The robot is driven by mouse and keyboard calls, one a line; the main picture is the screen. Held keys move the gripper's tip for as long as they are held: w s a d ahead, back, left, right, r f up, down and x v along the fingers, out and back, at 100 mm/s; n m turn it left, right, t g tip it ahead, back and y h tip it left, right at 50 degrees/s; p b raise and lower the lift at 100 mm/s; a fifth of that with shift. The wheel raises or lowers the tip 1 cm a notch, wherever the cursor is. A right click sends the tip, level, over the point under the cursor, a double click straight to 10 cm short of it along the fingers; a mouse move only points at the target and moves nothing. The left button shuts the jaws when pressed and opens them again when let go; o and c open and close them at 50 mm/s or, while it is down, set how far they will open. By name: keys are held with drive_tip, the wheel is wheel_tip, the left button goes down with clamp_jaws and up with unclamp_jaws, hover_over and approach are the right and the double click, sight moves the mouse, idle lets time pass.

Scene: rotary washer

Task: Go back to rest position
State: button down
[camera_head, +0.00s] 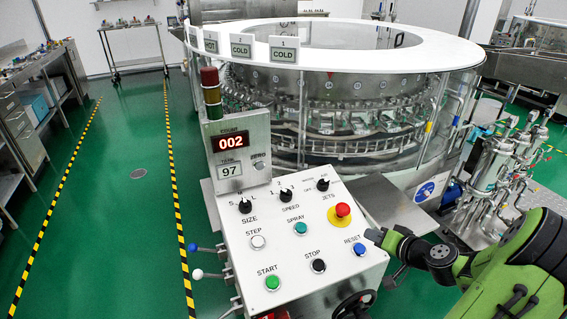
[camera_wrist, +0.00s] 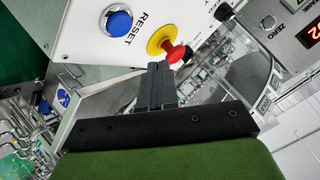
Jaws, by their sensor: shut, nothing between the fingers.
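My green arm reaches in from the lower right of the head view. My gripper (camera_head: 374,236) is shut and empty at the right edge of the white control panel (camera_head: 240,245), close to the blue RESET button (camera_head: 359,249). In the wrist view, the shut fingers of my gripper (camera_wrist: 159,68) point toward the panel, near the red emergency knob (camera_wrist: 174,52) on its yellow base. The blue RESET button (camera_wrist: 118,22) shows to the left there. I cannot tell whether the fingertips touch the panel.
The large round washer (camera_head: 330,100) stands behind the panel. A display reads 002 below a red-and-green signal tower (camera_head: 211,92). Metal pipework (camera_head: 500,165) stands at right, near my arm. Open green floor (camera_head: 120,200) lies to the left.

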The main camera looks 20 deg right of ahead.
drive_tip(key=a+r+n+g+y+p, duration=0.1)
drive_tip(key=a+r+n+g+p, duration=0.2)
drive_tip(key=a+r, duration=0.4)
drive_tip(key=a+r+n+g+p, duration=0.3)
drive_tip(key=a+r, duration=0.2)
drive_tip(key=a, duration=0.5)
drive_tip(key=s+a+r+h+p, duration=0.1)
drive_tip(key=s+a+r+p, duration=0.2)
drive_tip(key=s+r, duration=0.4)
drive_tip(key=s+a+r+n+h+p, duration=0.1)
drive_tip(key=s+a+r+p, duration=0.2)
drive_tip(key=s+a+r, duration=0.3)
drive_tip(key=s+r, duration=0.2)
drive_tip(key=s, duration=0.3)
drive_tip(key=shift+s+a+g, duration=0.25)
drive_tip(key=shift+s+g, duration=0.05)
drive_tip(key=shift+s, duration=0.05)
